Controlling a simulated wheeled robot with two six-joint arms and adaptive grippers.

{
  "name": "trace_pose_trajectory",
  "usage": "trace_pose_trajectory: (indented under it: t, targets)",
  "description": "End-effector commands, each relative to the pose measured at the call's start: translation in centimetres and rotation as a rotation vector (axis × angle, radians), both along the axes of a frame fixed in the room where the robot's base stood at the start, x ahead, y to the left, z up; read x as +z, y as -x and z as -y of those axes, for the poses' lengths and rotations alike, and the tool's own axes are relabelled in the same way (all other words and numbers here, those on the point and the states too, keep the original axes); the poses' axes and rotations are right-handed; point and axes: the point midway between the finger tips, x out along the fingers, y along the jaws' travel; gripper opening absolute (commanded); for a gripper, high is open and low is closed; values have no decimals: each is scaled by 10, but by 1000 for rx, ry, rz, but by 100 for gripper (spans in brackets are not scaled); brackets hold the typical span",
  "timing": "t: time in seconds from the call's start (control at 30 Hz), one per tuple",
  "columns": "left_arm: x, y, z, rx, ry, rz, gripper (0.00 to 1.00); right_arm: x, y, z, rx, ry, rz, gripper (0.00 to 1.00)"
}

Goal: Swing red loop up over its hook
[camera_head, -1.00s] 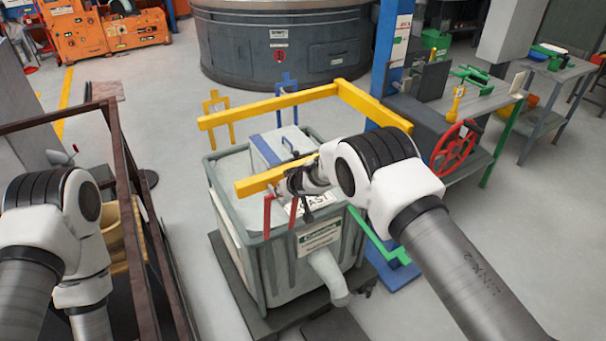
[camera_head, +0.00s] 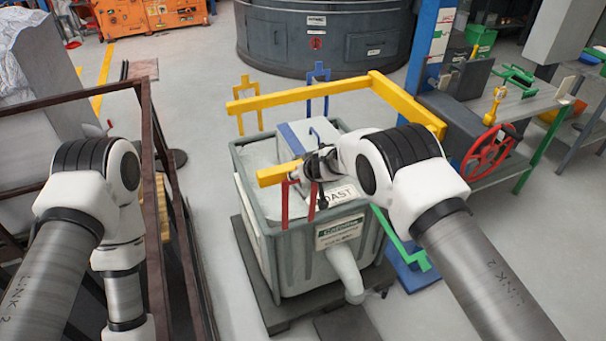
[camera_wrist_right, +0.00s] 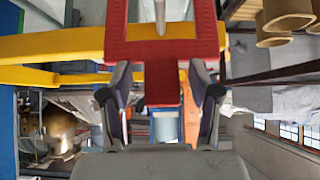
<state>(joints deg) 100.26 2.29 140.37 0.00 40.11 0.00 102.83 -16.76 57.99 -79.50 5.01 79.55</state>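The red loop (camera_head: 285,205) stands at the front of the grey tub, near the end of the yellow bar (camera_head: 272,175). In the right wrist view it is a red square frame (camera_wrist_right: 118,40) with a short tab (camera_wrist_right: 164,88). My right gripper (camera_wrist_right: 163,90) has a finger on each side of the tab, with gaps visible between. In the head view the right gripper (camera_head: 312,165) is at the loop's top, partly hidden by its wrist. The yellow bar's end, the likely hook, is close beside the loop. My left gripper is out of view below the left arm.
The grey tub (camera_head: 262,235) holds a blue-edged lidded box (camera_head: 288,140). A brown railing (camera_head: 150,190) is at left, and a red handwheel (camera_head: 490,150) at right.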

Motion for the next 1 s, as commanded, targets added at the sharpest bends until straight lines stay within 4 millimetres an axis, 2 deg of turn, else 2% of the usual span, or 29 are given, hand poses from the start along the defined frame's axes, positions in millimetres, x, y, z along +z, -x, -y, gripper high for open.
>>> trace_pose_trajectory:
  t: [0.37, 0.63, 0.9, 1.0]
  targets:
    - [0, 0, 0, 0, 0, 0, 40, 0, 4, 0, 2, 0, -6, 62]
    - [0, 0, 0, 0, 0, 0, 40, 15, 19, 6, -1, 0, -6, 62]
    - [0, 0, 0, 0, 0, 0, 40, 66, 63, 23, -1, 2, 0, 62]
    - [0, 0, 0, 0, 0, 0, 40, 77, 75, 27, 0, 2, 0, 62]
